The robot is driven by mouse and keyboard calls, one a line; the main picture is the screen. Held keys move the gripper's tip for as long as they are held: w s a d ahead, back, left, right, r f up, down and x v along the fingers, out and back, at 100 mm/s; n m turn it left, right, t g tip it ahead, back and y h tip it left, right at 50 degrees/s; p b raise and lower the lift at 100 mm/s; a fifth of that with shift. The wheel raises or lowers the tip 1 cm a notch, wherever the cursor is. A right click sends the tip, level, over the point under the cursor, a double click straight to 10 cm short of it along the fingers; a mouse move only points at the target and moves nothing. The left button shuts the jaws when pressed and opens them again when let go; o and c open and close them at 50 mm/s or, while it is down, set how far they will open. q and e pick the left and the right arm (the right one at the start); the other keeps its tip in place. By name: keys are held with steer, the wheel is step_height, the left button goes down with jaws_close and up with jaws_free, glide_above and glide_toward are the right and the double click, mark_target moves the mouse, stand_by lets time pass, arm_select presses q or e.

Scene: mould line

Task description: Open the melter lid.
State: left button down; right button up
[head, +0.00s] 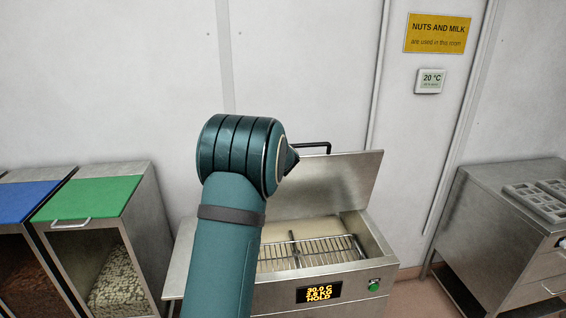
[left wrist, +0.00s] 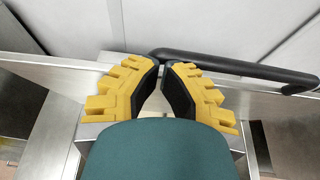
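The steel melter (head: 278,297) stands at the lower centre of the head view. Its lid (head: 335,185) is raised and leans back, showing the open tank with a wire rack. The lid's black handle (head: 315,146) sticks out behind its top edge; it also crosses the left wrist view (left wrist: 235,68). My left arm covers the lid's left part in the head view and hides most of my left gripper. In the left wrist view my left gripper (left wrist: 162,66) has its fingertips almost together at the handle's left end, with nothing visible between them; contact is unclear. My right gripper is out of view.
Bins with a green lid (head: 88,198) and a blue lid (head: 25,200) stand left of the melter. A steel cabinet (head: 500,200) with grey moulds (head: 540,203) stands at the right. The wall is close behind the lid. A strip of floor shows between melter and cabinet.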

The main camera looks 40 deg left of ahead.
arm_select(q)
steer(key=shift+w+a+r, duration=0.25)
steer(key=shift+w+a, duration=0.25)
steer(key=shift+a, duration=0.2)
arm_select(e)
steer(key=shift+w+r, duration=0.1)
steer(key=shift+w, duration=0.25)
